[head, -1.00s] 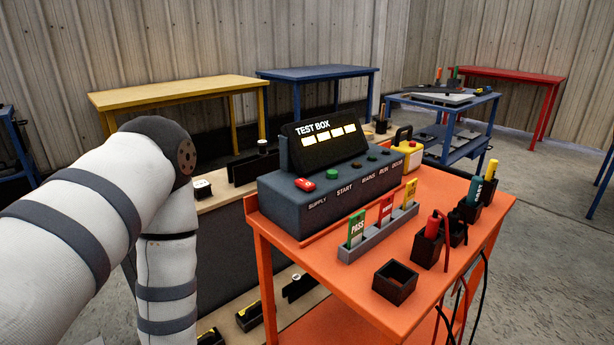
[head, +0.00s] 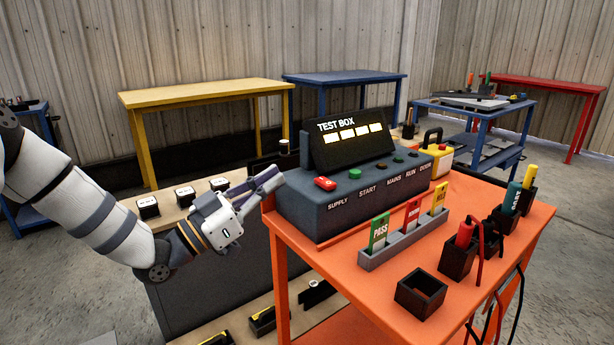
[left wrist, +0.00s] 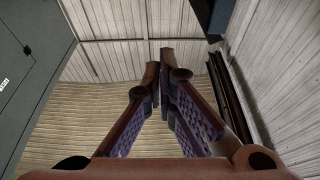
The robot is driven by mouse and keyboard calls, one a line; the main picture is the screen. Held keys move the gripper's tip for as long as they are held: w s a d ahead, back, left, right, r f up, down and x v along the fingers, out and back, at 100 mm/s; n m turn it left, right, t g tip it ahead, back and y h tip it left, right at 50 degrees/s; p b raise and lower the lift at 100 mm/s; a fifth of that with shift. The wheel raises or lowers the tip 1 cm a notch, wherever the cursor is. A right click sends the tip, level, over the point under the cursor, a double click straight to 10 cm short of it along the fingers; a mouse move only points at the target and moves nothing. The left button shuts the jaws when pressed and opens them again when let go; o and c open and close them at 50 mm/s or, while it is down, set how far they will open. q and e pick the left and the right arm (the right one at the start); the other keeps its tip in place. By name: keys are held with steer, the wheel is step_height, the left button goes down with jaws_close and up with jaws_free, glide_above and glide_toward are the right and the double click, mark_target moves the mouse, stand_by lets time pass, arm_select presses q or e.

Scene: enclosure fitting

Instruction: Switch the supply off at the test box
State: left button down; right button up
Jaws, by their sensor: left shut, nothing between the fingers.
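The test box (head: 330,205) is a dark grey console on the orange cart, with a tilted display (head: 350,141) showing several lit yellow blocks. The red supply switch (head: 324,184) sits at the left end of its top, above the word SUPPLY. A green button (head: 354,174) is beside it over START. My left gripper (head: 273,180) is shut and empty, left of the box with its fingertips towards it, apart from the red switch. In the left wrist view its fingers (left wrist: 165,60) come together at the tips, with wall behind them. My right gripper is out of view.
On the orange cart (head: 345,275) stand a grey rack (head: 403,245) with green, red and yellow tags, an empty black bin (head: 421,292), and bins holding probes. A wooden bench (head: 178,215) with small black blocks lies behind my left arm.

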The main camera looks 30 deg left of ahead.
arm_select(q)
step_height(320, 180, up, 3)
steer(key=b, duration=0.2)
glide_above(312, 191)
step_height(312, 191, down, 3)
steer(key=shift+r, duration=0.1)
steer(key=shift+f, duration=0.5)
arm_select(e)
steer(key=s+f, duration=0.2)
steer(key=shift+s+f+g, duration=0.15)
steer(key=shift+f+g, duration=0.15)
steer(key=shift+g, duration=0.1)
